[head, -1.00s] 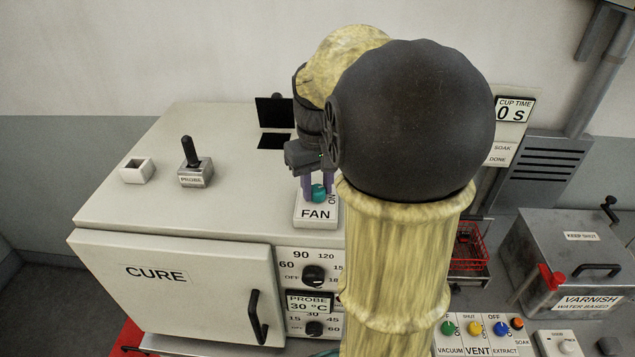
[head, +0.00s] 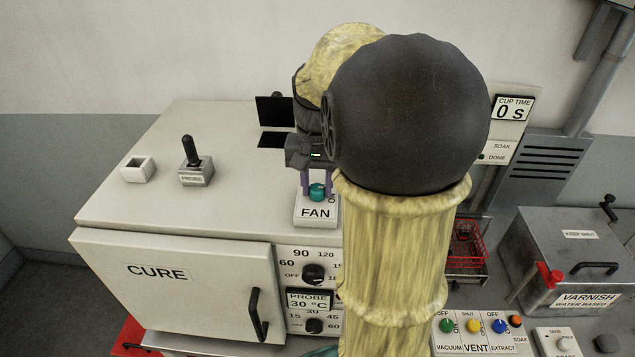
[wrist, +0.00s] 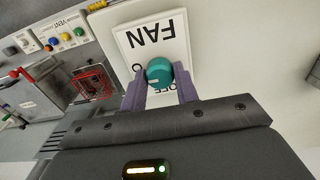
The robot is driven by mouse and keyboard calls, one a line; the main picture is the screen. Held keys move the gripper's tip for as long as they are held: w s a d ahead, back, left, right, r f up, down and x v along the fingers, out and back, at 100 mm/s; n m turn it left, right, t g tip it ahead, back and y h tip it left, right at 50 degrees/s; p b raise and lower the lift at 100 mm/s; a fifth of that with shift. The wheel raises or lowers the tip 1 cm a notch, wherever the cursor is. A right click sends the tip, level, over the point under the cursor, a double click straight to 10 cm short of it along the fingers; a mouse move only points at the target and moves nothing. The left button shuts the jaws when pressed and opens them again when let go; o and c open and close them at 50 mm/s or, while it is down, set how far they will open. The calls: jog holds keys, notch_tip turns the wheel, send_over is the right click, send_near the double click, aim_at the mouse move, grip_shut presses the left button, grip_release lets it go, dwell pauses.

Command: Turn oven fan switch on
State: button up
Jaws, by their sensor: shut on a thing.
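The fan switch is a teal knob (head: 317,191) on a white plate marked FAN (head: 316,213), on top of the CURE oven (head: 150,215) near its front right. My gripper (head: 317,185) points down at the plate, its purple fingers on either side of the knob. In the wrist view the fingers (wrist: 160,82) are shut on the knob (wrist: 159,71). Part of the OFF mark shows beside one finger there. The ON mark is partly visible at the plate's right edge in the head view. My arm hides the area to the right of the plate.
Oven dials (head: 314,274) are on the front. A vent panel (head: 474,328), red basket (head: 467,246) and varnish tank (head: 565,260) are at right.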

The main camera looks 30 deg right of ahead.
aim_at(317, 187)
jog(key=o, duration=1)
notch_tip(317, 187, up, 18)
jog(key=shift+f+b, duration=0.25)
jog(key=shift+b, duration=0.75)
